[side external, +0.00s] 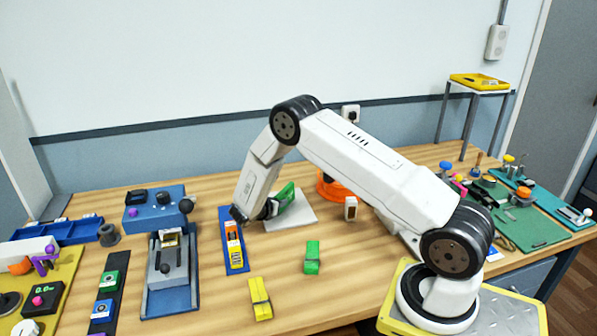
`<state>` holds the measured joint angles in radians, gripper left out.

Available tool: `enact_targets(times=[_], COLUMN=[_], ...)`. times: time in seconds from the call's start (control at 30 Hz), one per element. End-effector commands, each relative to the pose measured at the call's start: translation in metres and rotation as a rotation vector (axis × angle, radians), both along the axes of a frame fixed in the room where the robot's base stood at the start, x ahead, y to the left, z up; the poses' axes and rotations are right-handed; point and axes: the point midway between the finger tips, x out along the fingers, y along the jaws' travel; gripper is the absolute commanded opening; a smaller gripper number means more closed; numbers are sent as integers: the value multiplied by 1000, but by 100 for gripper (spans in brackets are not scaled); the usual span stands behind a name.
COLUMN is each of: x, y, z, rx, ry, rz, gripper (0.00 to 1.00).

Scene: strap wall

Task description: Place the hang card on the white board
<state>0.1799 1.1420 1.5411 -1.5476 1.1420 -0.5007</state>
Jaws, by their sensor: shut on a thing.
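A white board (297,215) lies flat on the wooden table, left of centre in the side external view. My gripper (270,208) reaches down over its left side and is shut on a green card (285,194), which I take to be the hang card. The card is tilted and stands over the board. Its lower part is partly hidden by my gripper, and I cannot tell whether it touches the board.
A green block (312,257) and a yellow block (260,298) lie in front. A blue press-like device (170,298) stands left. An orange round thing (334,188) is behind right.

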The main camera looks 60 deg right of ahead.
Motion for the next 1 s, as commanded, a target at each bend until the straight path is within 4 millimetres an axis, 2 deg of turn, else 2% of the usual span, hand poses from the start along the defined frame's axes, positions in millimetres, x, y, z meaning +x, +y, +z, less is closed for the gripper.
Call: enact_targets(times=[0.47, 0.5, 0.6, 1.0], x=[0, 0, 0, 0], y=[0, 0, 0, 0], z=[-6, -6, -5, -3], rx=[0, 0, 0, 0], ry=[0, 0, 0, -1], rz=[0, 0, 0, 1], gripper=[0, 36, 62, 62])
